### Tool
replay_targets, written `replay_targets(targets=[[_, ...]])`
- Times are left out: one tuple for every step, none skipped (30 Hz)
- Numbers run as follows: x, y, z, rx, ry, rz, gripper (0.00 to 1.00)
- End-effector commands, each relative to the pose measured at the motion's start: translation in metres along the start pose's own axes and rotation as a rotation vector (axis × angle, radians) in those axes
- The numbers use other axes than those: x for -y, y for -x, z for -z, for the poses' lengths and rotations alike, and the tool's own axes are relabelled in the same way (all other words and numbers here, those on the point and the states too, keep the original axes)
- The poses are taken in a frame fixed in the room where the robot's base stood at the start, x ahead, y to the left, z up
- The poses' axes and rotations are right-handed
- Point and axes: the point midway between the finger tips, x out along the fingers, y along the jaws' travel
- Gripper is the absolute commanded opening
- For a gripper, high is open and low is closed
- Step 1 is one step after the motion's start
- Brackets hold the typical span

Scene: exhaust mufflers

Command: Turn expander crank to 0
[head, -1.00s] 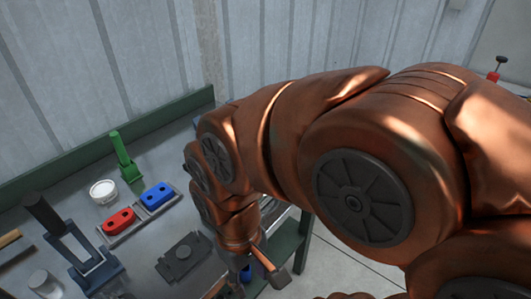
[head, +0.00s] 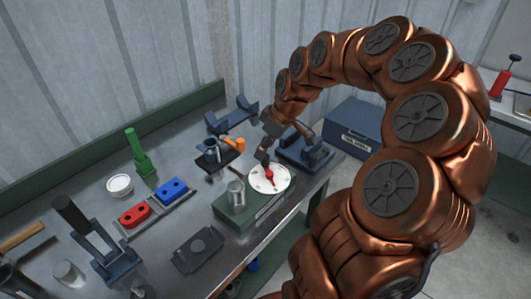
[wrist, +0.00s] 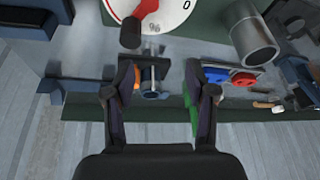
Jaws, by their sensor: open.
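The expander's white dial (head: 281,184) sits on a green block (head: 230,217) on the bench, with a red crank (head: 269,176) across it. In the wrist view, part of the dial (wrist: 172,16) shows at the top edge, with a "0" mark at its right. The red crank (wrist: 147,7) ends in a dark knob (wrist: 130,33) near the dial's lower left rim. My gripper (wrist: 160,75) is open and empty, with the knob ahead of it, slightly left of the gap. In the head view my gripper (head: 284,143) is just behind the dial.
A metal cylinder (head: 236,195) stands beside the dial. An orange-handled tool on a stand (head: 222,150) and blue clamp (head: 305,152) are close behind. Red (head: 135,214) and blue (head: 172,189) blocks lie left. A dark toolbox (head: 352,135) stands at the right.

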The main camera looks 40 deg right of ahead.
Motion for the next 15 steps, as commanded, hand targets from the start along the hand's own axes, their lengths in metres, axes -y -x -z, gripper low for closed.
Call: replay_targets(targets=[[-0.013,0.000,-0.004,-0.010,-0.002,-0.008,0.56],[-0.019,0.000,-0.006,-0.015,0.000,-0.014,0.56],[-0.026,-0.001,-0.008,-0.022,0.001,-0.020,0.56],[-0.030,-0.001,-0.009,-0.025,0.001,-0.023,0.56],[-0.033,-0.001,-0.010,-0.028,0.002,-0.026,0.56],[-0.036,-0.002,-0.011,-0.030,0.004,-0.029,0.56],[-0.038,-0.003,-0.012,-0.031,0.005,-0.030,0.56],[-0.038,-0.005,-0.012,-0.031,0.006,-0.031,0.56],[-0.039,-0.007,-0.012,-0.031,0.006,-0.031,0.56],[-0.039,-0.009,-0.012,-0.030,0.007,-0.031,0.56],[-0.038,-0.012,-0.012,-0.030,0.007,-0.030,0.56],[-0.038,-0.016,-0.011,-0.029,0.007,-0.028,0.56],[-0.038,-0.019,-0.012,-0.028,0.007,-0.027,0.56],[-0.037,-0.022,-0.011,-0.028,0.007,-0.027,0.56],[-0.038,-0.027,-0.011,-0.029,0.006,-0.028,0.56]])
